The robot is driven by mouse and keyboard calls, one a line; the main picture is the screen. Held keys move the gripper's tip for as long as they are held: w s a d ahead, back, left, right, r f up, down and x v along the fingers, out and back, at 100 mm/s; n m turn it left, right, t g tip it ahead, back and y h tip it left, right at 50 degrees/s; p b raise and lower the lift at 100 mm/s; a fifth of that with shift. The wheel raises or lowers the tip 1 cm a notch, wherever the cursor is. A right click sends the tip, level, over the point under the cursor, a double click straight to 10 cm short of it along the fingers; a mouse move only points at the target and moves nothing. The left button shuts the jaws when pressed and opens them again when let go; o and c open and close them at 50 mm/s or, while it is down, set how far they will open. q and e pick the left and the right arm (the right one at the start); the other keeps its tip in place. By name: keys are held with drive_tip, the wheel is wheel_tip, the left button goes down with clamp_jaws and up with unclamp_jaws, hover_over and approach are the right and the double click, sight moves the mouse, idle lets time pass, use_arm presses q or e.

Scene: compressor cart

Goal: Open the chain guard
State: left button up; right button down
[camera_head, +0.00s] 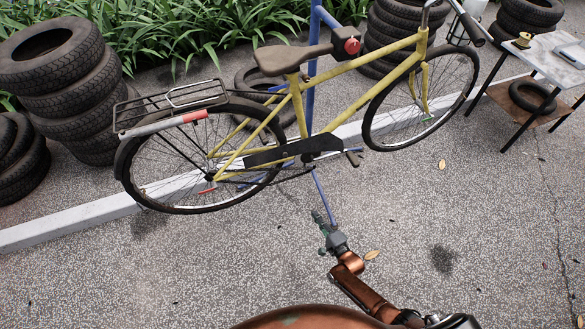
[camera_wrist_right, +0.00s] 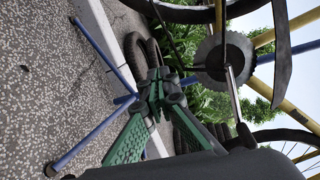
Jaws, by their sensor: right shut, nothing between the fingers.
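The black chain guard (camera_head: 280,154) is a long plate along the lower frame of the yellow bicycle (camera_head: 290,95), running from the crank back across the rear wheel. In the right wrist view, a dark curved strip (camera_wrist_right: 282,50) beside the toothed chainring (camera_wrist_right: 222,62) appears to be the guard. My right gripper (camera_head: 319,220) is below and in front of the guard, apart from it. Its green fingers (camera_wrist_right: 162,90) also show in the wrist view, brought together with nothing between them. My left gripper is not in view.
The bicycle hangs on a blue stand (camera_head: 312,70), whose leg (camera_head: 323,198) reaches down near my right gripper. A crank and pedal (camera_head: 353,158) stick out beside the guard. Tyre stacks (camera_head: 75,105) and a side table (camera_head: 548,62) stand around.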

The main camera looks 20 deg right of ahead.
sight(297, 155)
drive_tip(key=w+a+r+m+t+h+b, duration=0.15)
drive_tip(key=w+r+m+t+b, duration=0.25)
drive_tip(key=w+r+m+b, duration=0.5)
drive_tip(key=w+a+r+m+t+h+b, duration=0.15)
drive_tip(key=w+r+m+t+b, duration=0.25)
drive_tip(key=w+r+m+b, duration=0.6)
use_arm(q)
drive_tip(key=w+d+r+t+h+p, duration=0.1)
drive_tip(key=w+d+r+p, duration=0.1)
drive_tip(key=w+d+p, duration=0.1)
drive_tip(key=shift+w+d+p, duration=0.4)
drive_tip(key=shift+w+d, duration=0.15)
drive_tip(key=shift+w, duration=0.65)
use_arm(e)
drive_tip(key=shift+s+a+f+n+y, duration=0.1)
drive_tip(key=shift+s+f+n+y, duration=0.15)
drive_tip(key=shift+s, duration=0.3)
drive_tip(key=shift+s+a+f+n+y, duration=0.15)
drive_tip(key=shift+s+f, duration=0.2)
drive_tip(key=shift+s, duration=0.2)
drive_tip(key=shift+d, duration=0.1)
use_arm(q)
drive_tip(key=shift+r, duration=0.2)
